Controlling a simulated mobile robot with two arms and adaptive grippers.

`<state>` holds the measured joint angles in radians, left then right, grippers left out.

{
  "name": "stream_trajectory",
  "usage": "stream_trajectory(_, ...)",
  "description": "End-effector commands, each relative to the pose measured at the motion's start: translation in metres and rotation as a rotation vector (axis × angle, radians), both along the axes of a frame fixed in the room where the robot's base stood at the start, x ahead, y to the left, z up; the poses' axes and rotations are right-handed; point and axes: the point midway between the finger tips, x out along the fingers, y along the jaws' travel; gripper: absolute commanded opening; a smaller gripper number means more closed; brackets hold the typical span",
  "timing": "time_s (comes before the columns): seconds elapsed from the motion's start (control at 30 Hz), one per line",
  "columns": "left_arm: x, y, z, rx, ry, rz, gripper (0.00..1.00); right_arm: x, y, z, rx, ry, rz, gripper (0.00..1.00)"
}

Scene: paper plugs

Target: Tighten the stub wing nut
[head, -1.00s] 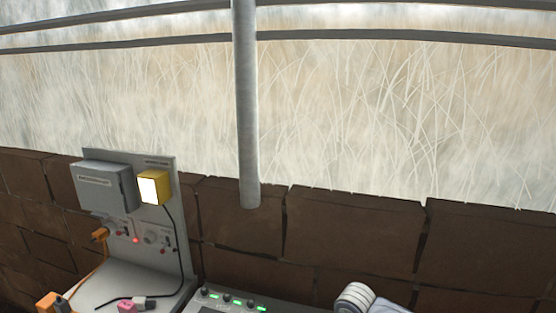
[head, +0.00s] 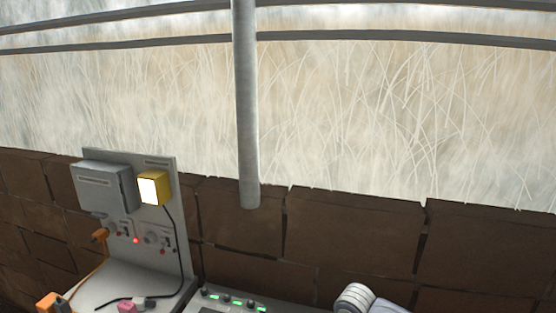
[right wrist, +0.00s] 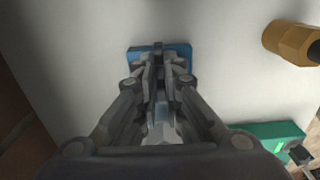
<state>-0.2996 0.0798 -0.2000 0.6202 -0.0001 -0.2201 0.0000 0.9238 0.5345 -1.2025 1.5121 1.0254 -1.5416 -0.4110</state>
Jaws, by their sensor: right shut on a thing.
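My right gripper (right wrist: 158,62) shows in the right wrist view, pointing down over a pale surface. Its fingers are shut on a small grey thing, apparently the stub wing nut, which they almost wholly hide. A blue block (right wrist: 180,50) lies right under and behind the fingertips. I cannot tell how far the nut is turned. My left gripper is in neither view, and the head view shows no gripper.
In the right wrist view a brass-coloured hexagonal part (right wrist: 287,41) is at top right and a green block (right wrist: 262,136) at lower right. In the head view a grey panel (head: 163,222) carries a yellow box (head: 154,188) with a black cable. An orange plug (head: 48,302) is at lower left.

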Motion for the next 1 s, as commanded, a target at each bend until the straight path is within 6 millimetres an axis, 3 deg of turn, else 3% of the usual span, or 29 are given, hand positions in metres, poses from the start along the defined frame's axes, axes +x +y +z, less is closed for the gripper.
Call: stream_trajectory(1.0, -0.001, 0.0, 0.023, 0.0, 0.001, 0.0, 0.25, 0.0, 0.001, 0.001, 0.001, 0.002, -0.163, 0.0)
